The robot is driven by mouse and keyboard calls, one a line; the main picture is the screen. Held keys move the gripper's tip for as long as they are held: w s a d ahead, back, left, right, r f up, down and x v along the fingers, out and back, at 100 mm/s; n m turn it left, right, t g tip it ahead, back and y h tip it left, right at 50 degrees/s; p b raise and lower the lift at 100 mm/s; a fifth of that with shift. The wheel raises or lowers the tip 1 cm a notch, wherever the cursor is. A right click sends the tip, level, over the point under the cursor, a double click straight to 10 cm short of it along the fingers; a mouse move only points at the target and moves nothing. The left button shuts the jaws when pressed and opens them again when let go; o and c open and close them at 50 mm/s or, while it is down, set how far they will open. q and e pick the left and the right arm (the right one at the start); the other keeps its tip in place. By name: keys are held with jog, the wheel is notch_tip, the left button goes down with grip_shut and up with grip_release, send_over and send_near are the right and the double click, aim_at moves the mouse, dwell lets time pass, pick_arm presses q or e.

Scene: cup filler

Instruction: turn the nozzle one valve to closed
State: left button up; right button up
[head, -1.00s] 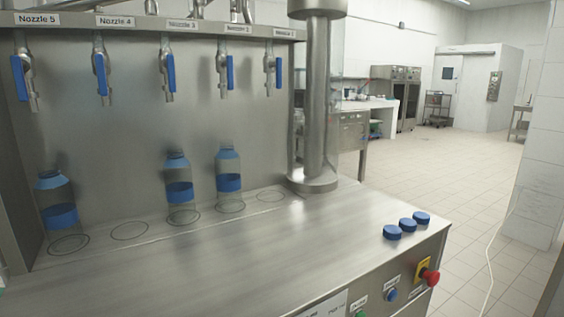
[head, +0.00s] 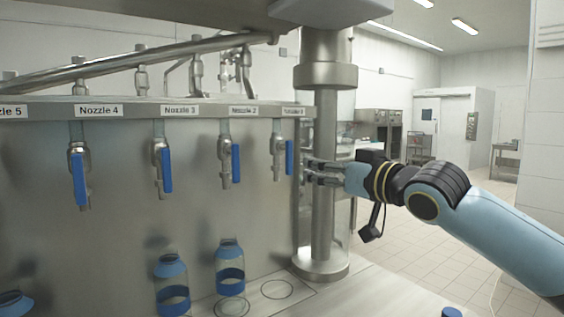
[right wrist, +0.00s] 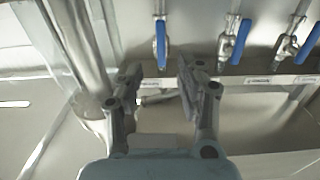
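The nozzle one valve has a blue lever (head: 289,157) that hangs down along its metal body at the right end of the nozzle row. In the right wrist view its blue lever (right wrist: 161,45) shows just beyond the gap between my fingertips. My right gripper (head: 307,172) comes in from the right, close beside the lever. In the right wrist view my right gripper (right wrist: 158,72) is open, with its two fingers spread and nothing between them. Whether a finger touches the lever cannot be told. My left gripper is not in view.
A thick steel column (head: 324,130) stands right beside nozzle one, and my right gripper reaches past it. The nozzle 2 lever (head: 236,163) hangs to the left. Blue-capped bottles (head: 230,268) stand below the nozzles. A blue cap (head: 452,313) lies at the lower right.

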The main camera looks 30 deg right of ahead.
aim_at(291, 160)
jog(key=w, duration=0.5)
jog(key=shift+w+a+r+p, duration=0.2)
jog(key=shift+a+r+p, duration=0.1)
jog(key=shift+a+p, duration=0.1)
jog(key=w, duration=0.3)
jog(key=shift+a+f, duration=0.1)
jog(key=shift+a, duration=0.15)
jog(key=shift+w, duration=0.7)
jog(key=shift+c, duration=0.7)
jog(key=c, duration=0.4)
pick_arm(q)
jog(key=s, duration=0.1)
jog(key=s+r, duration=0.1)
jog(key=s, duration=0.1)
pick_arm(e)
grip_shut()
